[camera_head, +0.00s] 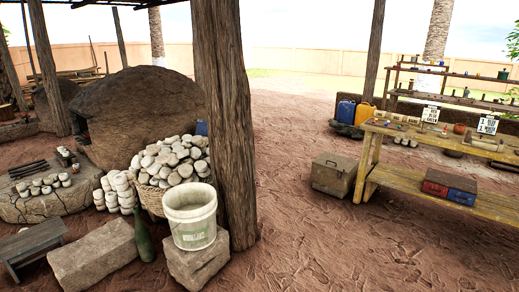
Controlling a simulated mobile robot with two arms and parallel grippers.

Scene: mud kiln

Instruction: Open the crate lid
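A brownish-grey box that looks like the crate (331,182) stands on the ground right of the middle, beside the left end of the wooden table. Its lid (335,164) lies flat on top and looks closed. A small dark mark, perhaps a handle, shows on the lid; it is too small to make out. The crate is some way off from me. Neither of my grippers is in view.
A thick wooden post (228,125) stands left of the crate, with a white bucket (190,216) on a block before it. A yellow wooden table (440,183) is close on the crate's right. Bare reddish ground (320,245) lies open in front of the crate.

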